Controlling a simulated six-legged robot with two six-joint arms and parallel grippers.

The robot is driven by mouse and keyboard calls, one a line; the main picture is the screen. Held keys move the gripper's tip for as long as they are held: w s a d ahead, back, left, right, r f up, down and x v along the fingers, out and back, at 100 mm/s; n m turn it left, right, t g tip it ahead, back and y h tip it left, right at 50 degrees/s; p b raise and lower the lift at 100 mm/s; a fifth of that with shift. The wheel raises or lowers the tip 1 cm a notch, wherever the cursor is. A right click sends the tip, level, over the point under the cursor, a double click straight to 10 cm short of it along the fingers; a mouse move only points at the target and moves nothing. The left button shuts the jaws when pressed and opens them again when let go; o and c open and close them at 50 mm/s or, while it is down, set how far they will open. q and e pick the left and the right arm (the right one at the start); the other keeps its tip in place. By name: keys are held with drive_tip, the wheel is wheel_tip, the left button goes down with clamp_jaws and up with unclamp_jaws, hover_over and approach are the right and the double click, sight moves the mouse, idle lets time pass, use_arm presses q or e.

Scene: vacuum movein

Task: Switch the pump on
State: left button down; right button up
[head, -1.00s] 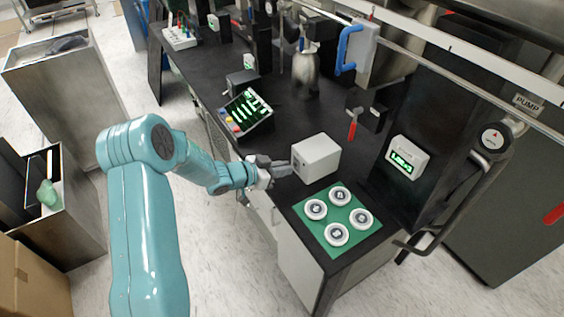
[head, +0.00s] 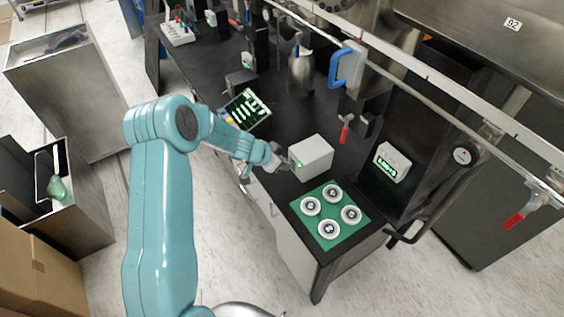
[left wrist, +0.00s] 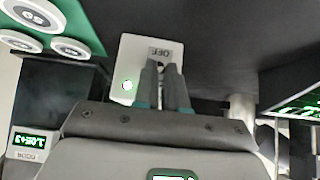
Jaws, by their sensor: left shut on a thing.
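The white switch box (head: 311,157) stands on the black bench beside the green mat. My left gripper (head: 287,162) is at the face of the box. In the left wrist view its fingers (left wrist: 166,68) are close together, shut on what seems to be the switch lever, which they mostly hide. My right gripper is not in view.
The green mat (head: 328,240) with several round white pieces lies at the bench's near end. A display with green digits (head: 391,162) stands to the right. A tilted panel (head: 247,108) lies behind my left arm. Rails cross at upper right, and a red-handled valve (head: 515,220) is at the right.

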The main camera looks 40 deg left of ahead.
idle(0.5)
use_arm(q)
drive_tip(key=c, duration=1.2)
unclamp_jaws()
drive_tip(key=shift+w, duration=0.1)
drive_tip(key=v, duration=1.6)
drive_tip(key=shift+r, duration=0.15)
